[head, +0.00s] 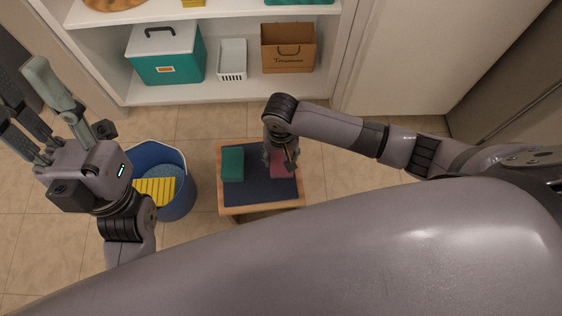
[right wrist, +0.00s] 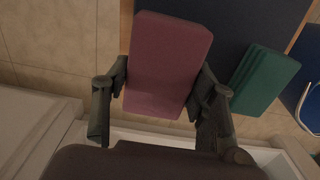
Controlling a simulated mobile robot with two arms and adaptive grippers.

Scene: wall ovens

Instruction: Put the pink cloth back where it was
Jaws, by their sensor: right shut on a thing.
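The pink cloth (head: 281,170) is a folded block over the right part of the dark blue top of a small wooden stand (head: 258,193). My right gripper (head: 280,157) is shut on it from above. In the right wrist view the pink cloth (right wrist: 168,62) sits between the two fingers of the right gripper (right wrist: 163,88). I cannot tell whether the cloth touches the stand. A folded green cloth (head: 232,163) lies on the left part of the stand, apart from the pink one. My left gripper (head: 42,112) is open and empty, raised at the left.
A blue bucket (head: 181,198) with a yellow ribbed piece (head: 155,190) stands on the floor left of the stand. Behind is a white shelf (head: 230,92) with a teal box (head: 167,66), a white basket (head: 232,62) and a brown bag (head: 288,55). Floor right of the stand is clear.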

